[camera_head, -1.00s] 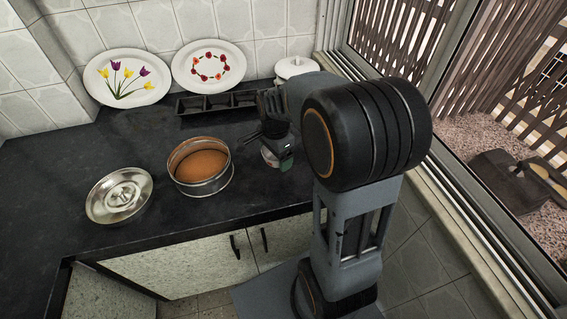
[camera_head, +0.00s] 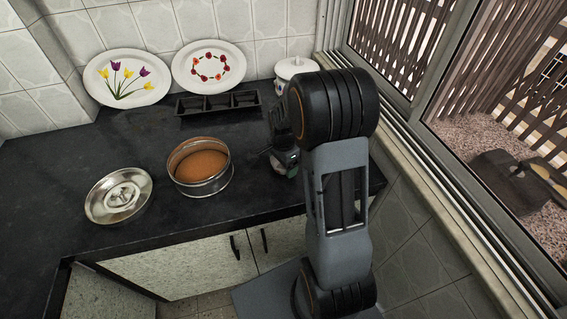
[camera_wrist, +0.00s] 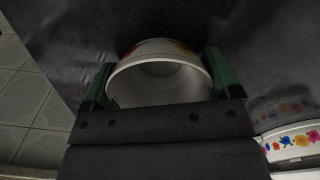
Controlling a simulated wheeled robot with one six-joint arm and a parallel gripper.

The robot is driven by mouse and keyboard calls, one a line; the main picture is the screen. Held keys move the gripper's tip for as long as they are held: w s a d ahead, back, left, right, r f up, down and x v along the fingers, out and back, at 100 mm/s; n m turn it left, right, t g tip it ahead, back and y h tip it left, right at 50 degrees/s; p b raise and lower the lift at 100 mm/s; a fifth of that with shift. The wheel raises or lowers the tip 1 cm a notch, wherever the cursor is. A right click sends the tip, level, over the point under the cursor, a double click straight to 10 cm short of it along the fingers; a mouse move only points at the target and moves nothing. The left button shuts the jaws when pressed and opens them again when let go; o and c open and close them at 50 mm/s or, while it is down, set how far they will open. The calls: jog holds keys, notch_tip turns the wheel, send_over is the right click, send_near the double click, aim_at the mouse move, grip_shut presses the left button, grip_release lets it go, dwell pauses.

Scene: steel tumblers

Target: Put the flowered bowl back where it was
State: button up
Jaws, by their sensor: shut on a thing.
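The flowered bowl (camera_wrist: 160,50) shows in the wrist view as a white rim and hollow, with red and yellow marks on its outer side. It is between the two green-sided fingers of my gripper (camera_wrist: 160,78), which is shut on it. In the head view my gripper (camera_head: 284,160) is at the right part of the dark counter, right of the round cake tin. The bowl is mostly hidden there by my gripper and arm. I cannot tell whether it touches the counter.
A cake tin (camera_head: 200,184) and a steel lid (camera_head: 119,195) stand on the counter (camera_head: 80,160). A black three-part tray (camera_head: 217,103), two flowered plates (camera_head: 127,78) (camera_head: 208,67) and a white lidded jar (camera_head: 296,68) are at the back. The window is at the right.

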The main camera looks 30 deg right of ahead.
jog(key=shift+f, duration=0.1)
jog(key=o, duration=0.8)
jog(key=shift+r, duration=0.45)
notch_tip(320, 180, up, 11)
jog(key=s+a+r+n+t, duration=0.1)
jog(key=s+a+n, duration=0.2)
jog(key=s+n, duration=0.2)
jog(key=s+a+r+n+t, duration=0.1)
jog(key=s+a+n, duration=0.2)
jog(key=s+n, duration=0.2)
jog(key=s+a+r+n+t, duration=0.1)
jog(key=s+a+n, duration=0.2)
jog(key=n, duration=0.3)
jog(key=shift+s+a+r+p, duration=0.1)
jog(key=shift+s+r+p, duration=0.1)
jog(key=shift+s, duration=0.25)
jog(key=shift+s+a+r+p, duration=0.1)
jog(key=shift+s+r+p, duration=0.05)
jog(key=shift+s, duration=0.3)
